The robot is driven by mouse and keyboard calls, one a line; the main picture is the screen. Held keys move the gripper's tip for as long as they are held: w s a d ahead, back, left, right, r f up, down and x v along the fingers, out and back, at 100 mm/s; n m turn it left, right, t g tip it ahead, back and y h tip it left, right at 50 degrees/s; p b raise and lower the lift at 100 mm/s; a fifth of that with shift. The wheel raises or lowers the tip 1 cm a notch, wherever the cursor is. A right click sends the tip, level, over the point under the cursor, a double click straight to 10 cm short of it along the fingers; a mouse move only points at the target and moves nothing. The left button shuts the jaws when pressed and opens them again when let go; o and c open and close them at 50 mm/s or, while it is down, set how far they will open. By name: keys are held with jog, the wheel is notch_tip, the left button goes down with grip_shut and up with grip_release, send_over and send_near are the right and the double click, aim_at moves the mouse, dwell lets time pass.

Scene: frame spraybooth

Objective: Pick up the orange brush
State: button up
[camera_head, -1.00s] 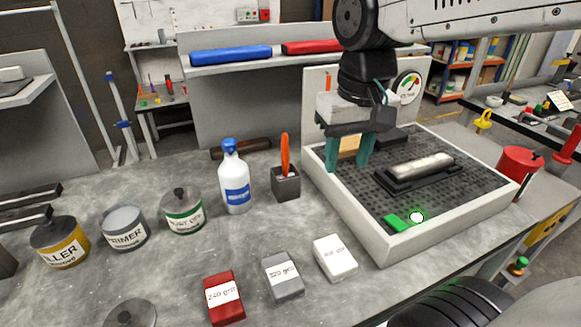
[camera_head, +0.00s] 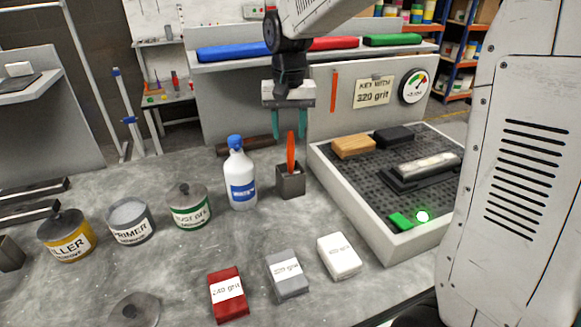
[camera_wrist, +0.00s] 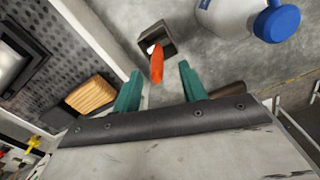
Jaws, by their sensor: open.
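The orange brush (camera_head: 291,152) stands upright, handle up, in a small dark grey square holder (camera_head: 291,184) on the grey bench. In the head view my gripper (camera_head: 289,136) points down with its teal fingers spread, at the height of the brush's upper end. In the wrist view the brush (camera_wrist: 157,64) rises from the holder (camera_wrist: 155,43) and shows between and beyond the open fingers (camera_wrist: 160,82). Nothing is held. The brush's lower end is hidden inside the holder.
A white bottle with a blue cap (camera_head: 241,178) stands just left of the holder. The perforated tray (camera_head: 350,210) with blocks is close on the right. Cans stand to the left, grit blocks in front. A dark bar (camera_head: 238,147) lies behind.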

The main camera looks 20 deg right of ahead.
send_over(291, 162)
jog(key=f, duration=0.4)
jog(key=shift+w+d+f, duration=0.1)
jog(key=shift+w, duration=0.3)
grip_shut()
